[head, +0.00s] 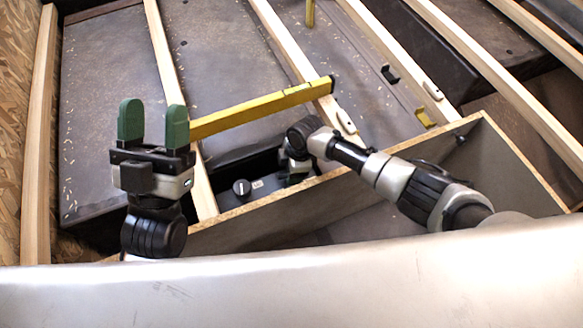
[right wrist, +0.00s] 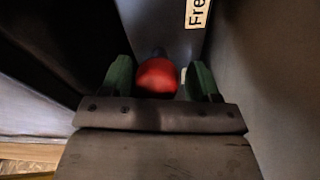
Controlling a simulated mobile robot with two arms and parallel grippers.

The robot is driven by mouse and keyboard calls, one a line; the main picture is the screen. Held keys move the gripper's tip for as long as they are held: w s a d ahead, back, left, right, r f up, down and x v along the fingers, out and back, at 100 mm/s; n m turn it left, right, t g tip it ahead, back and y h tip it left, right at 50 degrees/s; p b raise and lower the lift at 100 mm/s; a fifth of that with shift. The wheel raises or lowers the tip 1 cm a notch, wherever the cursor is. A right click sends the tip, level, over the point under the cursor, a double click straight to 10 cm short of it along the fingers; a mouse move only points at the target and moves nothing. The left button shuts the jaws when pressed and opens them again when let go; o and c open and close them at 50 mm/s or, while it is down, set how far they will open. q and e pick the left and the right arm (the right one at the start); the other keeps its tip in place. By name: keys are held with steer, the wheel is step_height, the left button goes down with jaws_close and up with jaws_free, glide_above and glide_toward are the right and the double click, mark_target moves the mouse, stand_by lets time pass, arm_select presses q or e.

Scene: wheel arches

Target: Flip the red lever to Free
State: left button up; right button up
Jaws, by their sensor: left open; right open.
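The red lever's round knob (right wrist: 157,77) shows in the right wrist view, between the two green fingers of my right gripper (right wrist: 160,68). The fingers are open, one on each side of it; I cannot tell whether they touch it. A pale label (right wrist: 197,12) reading "Fre", cut off by the frame edge, is above and right of the knob. My left gripper (head: 153,124) is open, empty and upright at the left, away from the lever.
A wooden-edged panel box (head: 262,206) stands in front of the right arm's reach. A yellow bar (head: 260,107) crosses behind the left gripper. Wooden slats (head: 165,50) run over the dark floor.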

steer(key=shift+r, duration=0.15)
steer(key=p+v, duration=0.2)
steer(key=v, duration=0.2)
steer(key=shift+d+r, duration=0.1)
steer(key=shift+r, duration=0.1)
steer(key=p+v, duration=0.2)
steer(key=v, duration=0.3)
steer(key=shift+r+p, duration=0.15)
steer(key=shift+p, duration=0.15)
arm_select(q)
step_height(320, 180, down, 13)
steer(key=w+a+g+y, duration=0.1)
steer(key=g+y, duration=0.3)
steer(key=g, duration=0.8)
steer(key=shift+w+a+g+y, duration=0.3)
steer(key=shift+w+a, duration=0.1)
steer(key=shift+a, duration=0.05)
arm_select(e)
steer(key=shift+d+r, duration=0.1)
steer(key=shift+r, duration=0.25)
